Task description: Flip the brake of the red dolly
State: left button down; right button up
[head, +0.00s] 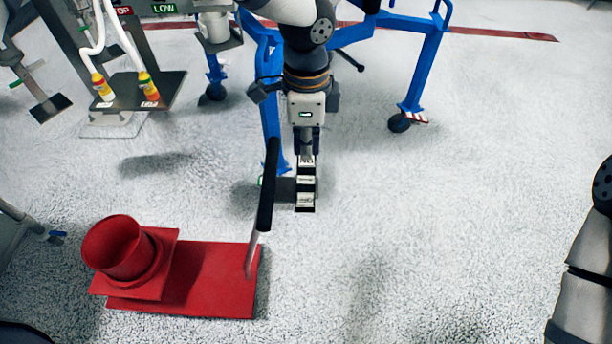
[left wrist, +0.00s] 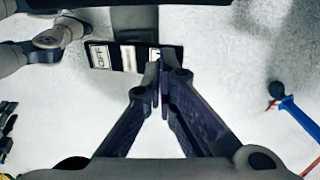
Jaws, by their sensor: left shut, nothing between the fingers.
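The red dolly (head: 210,280) is at the lower left of the head view, a flat red base with a black upright handle (head: 268,185). My left gripper (head: 306,155) is shut and empty, pointing down, right of the handle's top. A black piece with white labels (head: 305,190) shows just below its fingers. In the left wrist view the shut fingertips (left wrist: 157,82) lie over the edge of this labelled piece (left wrist: 125,57); I cannot tell whether they touch. My right gripper is out of view.
A red cylinder (head: 112,248) stands on the dolly's left part. A blue frame on casters (head: 425,65) stands behind my left gripper. A grey stand with two coloured-tip hoses (head: 150,90) is at the upper left. The floor at centre right is clear.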

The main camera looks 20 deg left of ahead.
aim_at(306, 162)
pick_arm(q)
jog(key=shift+f, duration=1.4)
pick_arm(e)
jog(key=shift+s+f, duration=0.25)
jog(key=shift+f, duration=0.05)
pick_arm(q)
jog(key=shift+r+p, duration=0.95)
jog(key=shift+r, duration=2.7)
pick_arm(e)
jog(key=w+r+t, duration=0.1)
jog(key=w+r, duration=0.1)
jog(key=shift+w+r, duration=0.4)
pick_arm(q)
jog(key=shift+f, duration=0.1)
